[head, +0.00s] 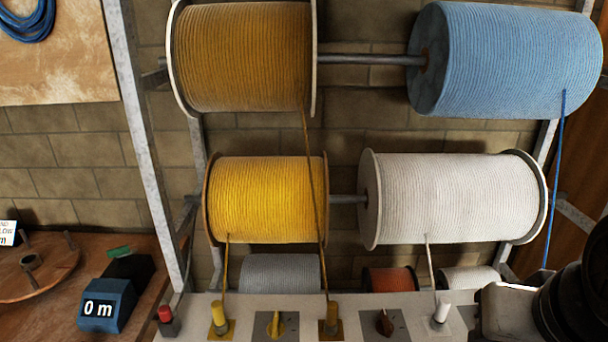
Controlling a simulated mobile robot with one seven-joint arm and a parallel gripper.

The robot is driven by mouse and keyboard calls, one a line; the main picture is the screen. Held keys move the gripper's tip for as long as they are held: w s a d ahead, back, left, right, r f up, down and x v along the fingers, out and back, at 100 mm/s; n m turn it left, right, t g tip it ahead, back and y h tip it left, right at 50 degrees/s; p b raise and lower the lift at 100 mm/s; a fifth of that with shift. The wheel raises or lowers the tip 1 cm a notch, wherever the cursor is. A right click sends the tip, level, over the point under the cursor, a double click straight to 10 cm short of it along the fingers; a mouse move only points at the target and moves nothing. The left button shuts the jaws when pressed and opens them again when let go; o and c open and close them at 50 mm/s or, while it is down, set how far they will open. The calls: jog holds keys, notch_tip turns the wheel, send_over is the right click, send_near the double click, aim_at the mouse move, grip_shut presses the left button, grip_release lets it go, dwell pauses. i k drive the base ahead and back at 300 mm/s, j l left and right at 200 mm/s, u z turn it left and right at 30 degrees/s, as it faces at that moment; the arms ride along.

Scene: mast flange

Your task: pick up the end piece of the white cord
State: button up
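The white cord is wound on a large white spool (450,198) at the right of the middle row. A short length of white cord (430,262) hangs from it down to the front panel. There the white end piece (441,309), a small upright cylinder, stands on the panel. Part of my arm (580,305), dark and ribbed, shows at the lower right corner, to the right of the end piece and apart from it. No gripper fingers can be made out.
The light panel (372,309) also carries a yellow end piece (218,313), a brown-yellow one (331,313), a red button (166,315) and two knobs. A blue cord (556,180) hangs at the right. A meter (106,305) reading 0 m stands left. A whitish block (507,311) sits right of the end piece.

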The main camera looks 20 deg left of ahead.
aim_at(438, 322)
jog(key=k+j, duration=0.3)
jog(key=k+j+u, duration=0.15)
jog(key=k+j, duration=0.15)
jog(key=j, duration=0.15)
jog(key=j+u, duration=0.1)
jog(key=u, duration=1.8)
jog(key=k+z, duration=0.1)
jog(key=z, duration=2.35)
jog(key=i+l+u, duration=0.4)
jog(key=l, duration=0.2)
jog(key=i+l+u, duration=0.4)
jog(key=l, duration=0.25)
jog(key=l+u, duration=0.2)
jog(key=l, duration=0.15)
